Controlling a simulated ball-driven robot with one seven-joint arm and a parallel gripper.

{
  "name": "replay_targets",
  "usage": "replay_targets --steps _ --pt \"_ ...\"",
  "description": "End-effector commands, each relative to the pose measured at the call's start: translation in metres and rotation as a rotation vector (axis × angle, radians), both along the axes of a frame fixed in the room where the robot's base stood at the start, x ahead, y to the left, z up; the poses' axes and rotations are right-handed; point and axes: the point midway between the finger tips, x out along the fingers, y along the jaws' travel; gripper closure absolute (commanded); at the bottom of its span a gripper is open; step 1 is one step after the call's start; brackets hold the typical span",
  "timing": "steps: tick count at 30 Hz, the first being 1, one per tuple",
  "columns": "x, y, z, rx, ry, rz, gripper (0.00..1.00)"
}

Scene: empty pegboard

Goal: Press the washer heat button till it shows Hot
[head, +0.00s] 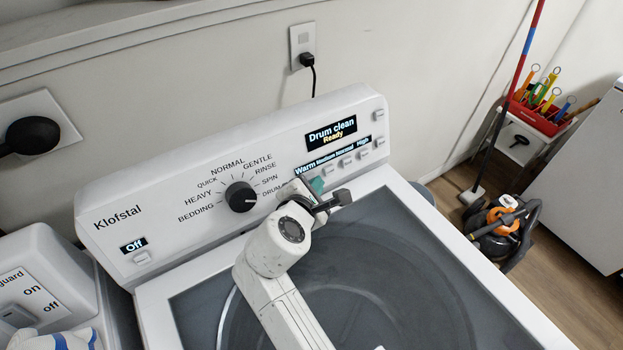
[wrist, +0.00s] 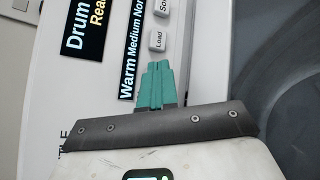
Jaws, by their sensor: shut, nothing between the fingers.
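The washer's control panel (head: 170,200) has a lit strip reading Warm, Medium, Normal, High (head: 333,155). The word Warm (wrist: 129,78) is at the strip's near end in the wrist view. My gripper (head: 317,184) is shut and empty, with teal fingertips (wrist: 157,66) at the panel below Warm. In the wrist view the fingertips end just short of the Load button (wrist: 158,40). The heat button is not visible; the fingers cover the spot under Warm. I cannot tell whether the tips touch the panel.
Above the strip a display (head: 331,131) reads Drum clean, Ready. A black dial (head: 240,196) sits left of my gripper, and a small display (head: 134,245) reads Off. The washer's dark glass lid (head: 400,270) lies below my arm. More small buttons (head: 363,153) sit to the right.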

Motion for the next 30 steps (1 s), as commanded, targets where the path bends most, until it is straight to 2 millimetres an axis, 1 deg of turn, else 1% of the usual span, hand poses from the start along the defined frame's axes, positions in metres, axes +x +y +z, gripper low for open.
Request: replay_targets --steps 14,25,30 --pt "0.001 0.001 0.000 0.000 0.000 0.000 1.00" --pt "-0.009 -0.007 0.006 0.000 0.001 -0.001 1.00" --pt "-0.011 -0.008 0.004 0.000 0.000 0.000 1.00"
